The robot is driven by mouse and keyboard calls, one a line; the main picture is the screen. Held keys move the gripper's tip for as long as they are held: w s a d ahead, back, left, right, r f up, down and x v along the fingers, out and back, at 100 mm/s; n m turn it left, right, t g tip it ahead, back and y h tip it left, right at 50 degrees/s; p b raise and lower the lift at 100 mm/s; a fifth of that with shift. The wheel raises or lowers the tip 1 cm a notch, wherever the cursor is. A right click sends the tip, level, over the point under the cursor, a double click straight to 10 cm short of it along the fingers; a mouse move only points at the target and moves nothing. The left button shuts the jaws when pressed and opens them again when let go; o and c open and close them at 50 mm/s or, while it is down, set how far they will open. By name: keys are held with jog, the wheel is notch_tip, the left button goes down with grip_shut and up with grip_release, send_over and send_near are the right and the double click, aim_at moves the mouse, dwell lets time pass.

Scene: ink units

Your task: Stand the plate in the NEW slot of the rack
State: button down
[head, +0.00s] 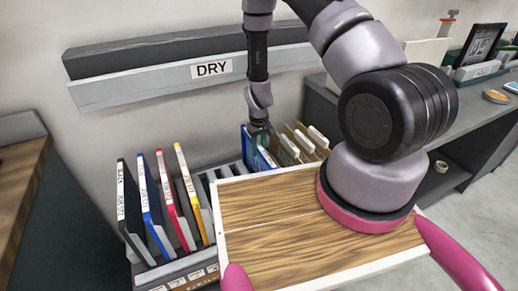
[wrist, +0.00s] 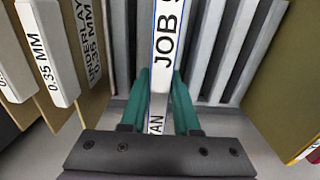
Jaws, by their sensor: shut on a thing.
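My gripper (head: 259,128) is shut on a blue plate (head: 265,158) with a white, lettered edge, at the back right of the rack's slots. In the wrist view the plate's edge (wrist: 163,50) stands between the teal fingers and reads "JOB" and "AN". Empty slots lie between these and the held plate. Small labels (head: 195,274) on the rack front are too small to read. I cannot tell whether the held plate's lower edge is seated in a slot.
Brown underlay boards (head: 292,146) with white labels stand just right of the held plate; they also show at left in the wrist view (wrist: 88,50). Grey dividers (wrist: 235,50) stand close on its other side. A "DRY" rail (head: 211,69) is on the wall behind.

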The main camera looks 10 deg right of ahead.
jog(key=shift+f, duration=0.35)
dwell(0.4)
jog(key=c, duration=0.6)
grip_release()
jog(key=shift+o, duration=0.2)
notch_tip(320, 180, up, 11)
jog(key=shift+f, duration=0.1)
jog(key=shift+r, duration=2.5)
